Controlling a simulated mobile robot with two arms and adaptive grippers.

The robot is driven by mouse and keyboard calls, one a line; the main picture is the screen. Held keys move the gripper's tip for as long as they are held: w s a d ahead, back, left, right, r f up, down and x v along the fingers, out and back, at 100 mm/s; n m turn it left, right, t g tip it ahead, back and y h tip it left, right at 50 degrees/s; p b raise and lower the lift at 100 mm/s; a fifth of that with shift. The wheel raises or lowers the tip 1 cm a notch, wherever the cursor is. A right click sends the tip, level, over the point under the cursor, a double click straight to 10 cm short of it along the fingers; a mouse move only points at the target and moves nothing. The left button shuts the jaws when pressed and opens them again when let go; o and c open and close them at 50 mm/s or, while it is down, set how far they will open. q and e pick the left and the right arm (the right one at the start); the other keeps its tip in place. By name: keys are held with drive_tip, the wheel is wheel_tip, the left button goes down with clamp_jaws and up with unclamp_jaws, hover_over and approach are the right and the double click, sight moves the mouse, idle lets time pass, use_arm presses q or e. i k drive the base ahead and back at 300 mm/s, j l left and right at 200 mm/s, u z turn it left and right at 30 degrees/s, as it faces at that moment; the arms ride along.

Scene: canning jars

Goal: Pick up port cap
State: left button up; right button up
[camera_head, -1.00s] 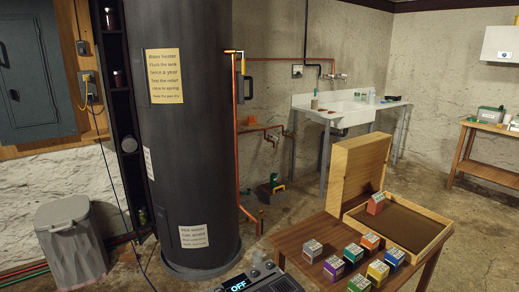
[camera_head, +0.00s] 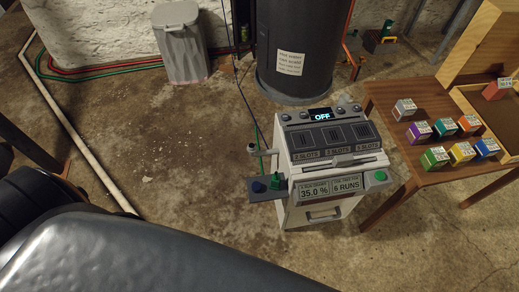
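A white cabinet-like machine (camera_head: 330,207) stands on the floor in the middle of the head view, with a display reading OFF. I cannot tell which part is the port cap. A small grey knob-like piece (camera_head: 252,148) sticks out at the machine's upper left side. A dark side shelf (camera_head: 267,196) below it carries a dark blue piece (camera_head: 258,187) and a green piece (camera_head: 276,181). A green round button (camera_head: 380,176) is on the right of the front. Neither gripper is in view.
A wooden table (camera_head: 400,185) with several coloured boxes and an open wooden case (camera_head: 480,50) stands at the right. A dark tank (camera_head: 300,80) is behind the machine, and a grey bin (camera_head: 180,45) is farther left. The floor left of the machine is open.

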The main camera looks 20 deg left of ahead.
sight(256, 186)
drive_tip(key=j+z, duration=0.2)
drive_tip(key=z, duration=0.2)
drive_tip(key=j+z, duration=0.2)
drive_tip(key=z, duration=0.15)
drive_tip(key=j+z, duration=0.2)
drive_tip(key=z, duration=0.2)
drive_tip(key=j+z, duration=0.1)
drive_tip(key=j, duration=0.3)
drive_tip(key=k+j+z, duration=0.1)
drive_tip(key=j, duration=0.3)
drive_tip(key=k+j, duration=0.15)
drive_tip(key=j, duration=0.25)
drive_tip(key=k+j+z, duration=0.15)
drive_tip(key=j, duration=0.25)
drive_tip(key=j+z, duration=0.1)
drive_tip(key=j, duration=0.3)
drive_tip(key=k+j+z, duration=0.1)
drive_tip(key=j, duration=0.3)
drive_tip(key=k+j+z, duration=0.1)
drive_tip(key=k+j, duration=0.3)
drive_tip(key=j, duration=0.3)
drive_tip(key=z, duration=0.05)
